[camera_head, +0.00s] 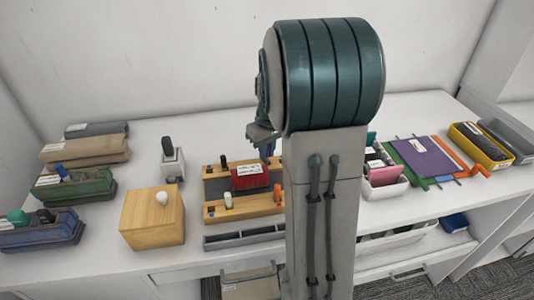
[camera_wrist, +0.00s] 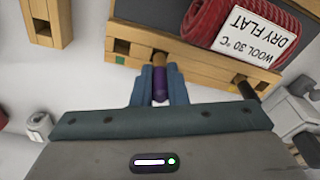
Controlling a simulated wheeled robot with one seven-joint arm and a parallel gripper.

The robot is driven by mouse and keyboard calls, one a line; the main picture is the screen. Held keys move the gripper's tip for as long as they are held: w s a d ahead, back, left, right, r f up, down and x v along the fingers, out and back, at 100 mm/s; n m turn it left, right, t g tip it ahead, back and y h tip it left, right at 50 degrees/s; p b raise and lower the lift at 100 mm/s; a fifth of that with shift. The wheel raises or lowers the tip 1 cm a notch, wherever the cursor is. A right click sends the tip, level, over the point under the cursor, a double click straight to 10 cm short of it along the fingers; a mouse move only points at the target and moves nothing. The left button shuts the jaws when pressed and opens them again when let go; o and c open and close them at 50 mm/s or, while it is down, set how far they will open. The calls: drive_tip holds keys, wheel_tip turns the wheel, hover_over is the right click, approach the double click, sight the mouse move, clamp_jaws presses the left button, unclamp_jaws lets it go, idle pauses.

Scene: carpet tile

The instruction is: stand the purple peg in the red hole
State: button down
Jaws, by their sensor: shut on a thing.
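The purple peg (camera_wrist: 160,86) is upright between the fingers of my gripper (camera_wrist: 159,92) in the wrist view, and my gripper is shut on it. The peg's far end meets the wooden rail of the rack (camera_wrist: 190,62); I cannot tell whether it is in a hole or just above one. No red mark shows clearly there; a green mark and a yellow mark show on either side of the peg. In the head view my gripper (camera_head: 265,148) is at the rack's back rail, partly hidden by my arm.
A folded red woollen item (camera_head: 250,177) lies in the rack's middle. A black peg (camera_wrist: 246,90) stands in the same rail. A wooden box (camera_head: 152,220) with a white knob and a grey holder (camera_head: 173,165) stand left. Several trays line both sides.

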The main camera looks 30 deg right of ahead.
drive_tip(key=shift+f, duration=0.8)
drive_tip(key=c, duration=1.4)
unclamp_jaws()
drive_tip(key=shift+c, duration=0.2)
drive_tip(key=shift+r, duration=0.15)
wheel_tip(320, 180, up, 11)
drive_tip(key=s, duration=0.1)
drive_tip(key=s+a+f+m+t, duration=0.1)
drive_tip(key=s+a+f, duration=0.3)
drive_tip(key=s+a, duration=1)
drive_tip(key=s, duration=0.3)
drive_tip(key=shift+s+f, duration=0.2)
drive_tip(key=shift+s, duration=0.2)
